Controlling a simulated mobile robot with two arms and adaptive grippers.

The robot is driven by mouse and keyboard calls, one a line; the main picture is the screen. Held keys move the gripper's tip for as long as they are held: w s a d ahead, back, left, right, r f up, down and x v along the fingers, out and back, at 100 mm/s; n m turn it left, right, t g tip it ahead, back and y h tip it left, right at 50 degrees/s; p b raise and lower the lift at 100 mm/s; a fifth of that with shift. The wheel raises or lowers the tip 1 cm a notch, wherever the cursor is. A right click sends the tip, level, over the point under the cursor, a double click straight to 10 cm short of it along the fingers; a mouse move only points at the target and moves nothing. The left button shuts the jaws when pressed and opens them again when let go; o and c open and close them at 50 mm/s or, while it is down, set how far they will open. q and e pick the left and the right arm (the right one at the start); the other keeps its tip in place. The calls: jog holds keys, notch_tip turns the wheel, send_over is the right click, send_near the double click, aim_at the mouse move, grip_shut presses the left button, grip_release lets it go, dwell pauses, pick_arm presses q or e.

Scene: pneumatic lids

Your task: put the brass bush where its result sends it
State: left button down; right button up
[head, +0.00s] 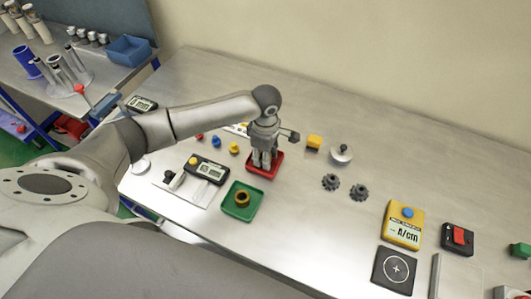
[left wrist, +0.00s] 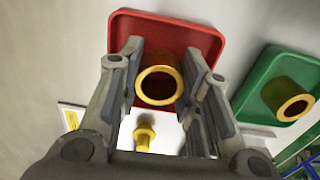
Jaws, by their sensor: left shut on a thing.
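My left gripper (head: 264,163) points down over the red tray (head: 277,172) in the head view. In the left wrist view its fingers (left wrist: 160,90) are shut on a brass bush (left wrist: 158,86), a short ring-shaped piece, with the red tray (left wrist: 213,42) behind it. I cannot tell whether the bush touches the tray floor. In the head view the fingers hide this bush. A second brass bush (head: 242,198) stands in the green tray (head: 232,211); it also shows in the left wrist view (left wrist: 288,98). My right gripper is not in view.
A black gauge with a display (head: 209,171) lies left of the trays. Two dark gears (head: 331,182), a yellow block (head: 314,142) and a silver knobbed piece (head: 341,153) lie to the right. A yellow A/cm meter (head: 403,226), crosshair pad (head: 394,270) and red switch (head: 457,237) stand further right.

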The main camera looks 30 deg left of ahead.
pick_arm(q)
jog(key=shift+f, duration=0.1)
jog(key=c, duration=1)
grip_release()
jog(key=shift+c, duration=0.2)
jog(key=shift+r, duration=0.25)
notch_tip(320, 180, up, 12)
jog(key=b, duration=0.4)
jog(key=shift+f, duration=0.15)
